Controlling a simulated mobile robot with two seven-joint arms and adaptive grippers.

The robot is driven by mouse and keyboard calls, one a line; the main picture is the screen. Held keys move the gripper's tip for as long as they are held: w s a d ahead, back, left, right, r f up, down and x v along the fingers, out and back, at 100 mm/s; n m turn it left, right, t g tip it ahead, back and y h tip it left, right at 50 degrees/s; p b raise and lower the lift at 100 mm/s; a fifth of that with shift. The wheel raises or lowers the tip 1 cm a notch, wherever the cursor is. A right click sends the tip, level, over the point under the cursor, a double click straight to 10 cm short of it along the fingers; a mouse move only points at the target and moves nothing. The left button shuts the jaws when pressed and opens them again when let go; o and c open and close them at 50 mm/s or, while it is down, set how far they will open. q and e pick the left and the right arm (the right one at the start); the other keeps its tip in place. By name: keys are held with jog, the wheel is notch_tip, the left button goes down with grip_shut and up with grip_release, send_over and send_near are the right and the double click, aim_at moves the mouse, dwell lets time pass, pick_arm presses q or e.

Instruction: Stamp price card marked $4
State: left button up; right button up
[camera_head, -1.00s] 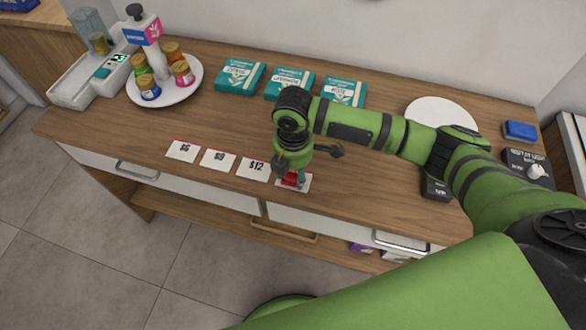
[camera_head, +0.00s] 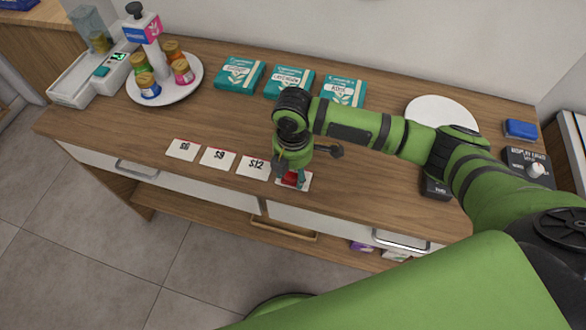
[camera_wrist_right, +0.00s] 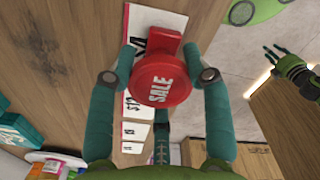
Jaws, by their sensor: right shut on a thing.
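My right gripper (camera_head: 291,176) is shut on a red round stamp marked SALE (camera_wrist_right: 161,82). The stamp's red part also shows in the head view (camera_head: 290,180), low over the rightmost price card (camera_head: 304,184). That card is mostly covered by stamp and gripper; part of its mark, seemingly $4, shows in the wrist view (camera_wrist_right: 140,45). I cannot tell whether stamp and card touch. To its left lie cards marked $12 (camera_head: 254,167), $9 (camera_head: 218,159) and $6 (camera_head: 183,150). My left gripper (camera_wrist_right: 274,60) shows only in the wrist view, fingers apart and empty.
An empty white plate (camera_head: 440,112) and a blue item (camera_head: 520,130) are at the right.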

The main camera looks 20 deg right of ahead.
jog(key=shift+s+f+p, duration=0.1)
jog(key=shift+f+p, duration=0.1)
jog(key=shift+p, duration=0.1)
dwell(1.3)
notch_tip(320, 180, up, 7)
jog(key=p, duration=0.8)
jog(key=shift+r, duration=0.15)
dwell(0.6)
